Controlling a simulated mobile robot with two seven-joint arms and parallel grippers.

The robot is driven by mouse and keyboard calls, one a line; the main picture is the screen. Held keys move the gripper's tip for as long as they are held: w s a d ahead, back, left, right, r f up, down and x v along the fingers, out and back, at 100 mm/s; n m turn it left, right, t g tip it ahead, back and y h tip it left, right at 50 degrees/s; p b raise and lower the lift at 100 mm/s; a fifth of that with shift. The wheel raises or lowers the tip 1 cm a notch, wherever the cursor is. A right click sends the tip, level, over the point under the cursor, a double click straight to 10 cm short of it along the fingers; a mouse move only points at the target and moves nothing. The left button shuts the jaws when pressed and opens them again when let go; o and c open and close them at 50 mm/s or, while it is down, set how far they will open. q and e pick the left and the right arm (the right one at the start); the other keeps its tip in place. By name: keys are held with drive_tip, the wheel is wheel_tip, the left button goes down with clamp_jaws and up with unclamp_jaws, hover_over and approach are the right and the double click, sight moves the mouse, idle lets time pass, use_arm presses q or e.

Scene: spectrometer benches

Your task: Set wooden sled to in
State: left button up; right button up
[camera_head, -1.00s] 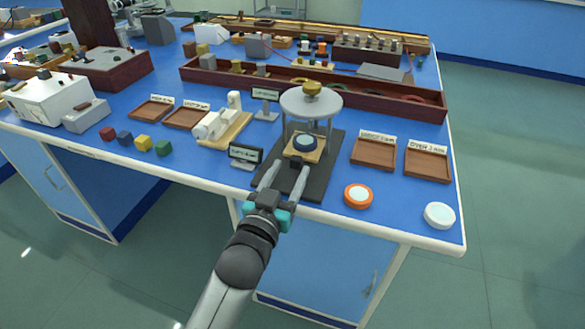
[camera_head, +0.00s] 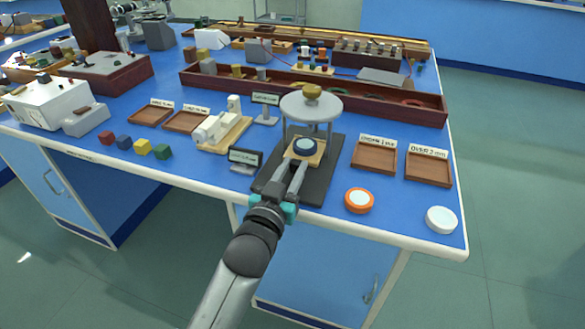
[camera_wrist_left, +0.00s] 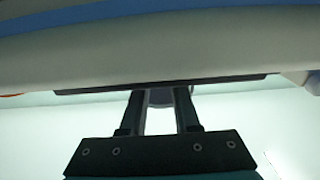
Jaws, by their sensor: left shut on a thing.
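The wooden sled (camera_head: 318,161) is a small light-wood plate between the posts of a grey stand on a dark base (camera_head: 268,185). A dark round piece with a pale blue top (camera_head: 305,146) sits on it, below the stand's round grey top plate (camera_head: 311,104). My left gripper (camera_head: 297,165) is at the sled's front edge, its fingers shut on the sled's small dark front handle, which they mostly hide. In the left wrist view the two fingers (camera_wrist_left: 160,95) point ahead with a small gap between them. My right gripper is not in view.
Wooden trays with labels (camera_head: 374,158) stand right of the stand. An orange-rimmed disc (camera_head: 359,201) and a white disc (camera_head: 441,220) lie near the front edge. A small display (camera_head: 244,159) stands close on the left. Several coloured cubes (camera_head: 143,147) lie farther left.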

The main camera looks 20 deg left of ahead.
use_arm(q)
clamp_jaws()
idle(0.8)
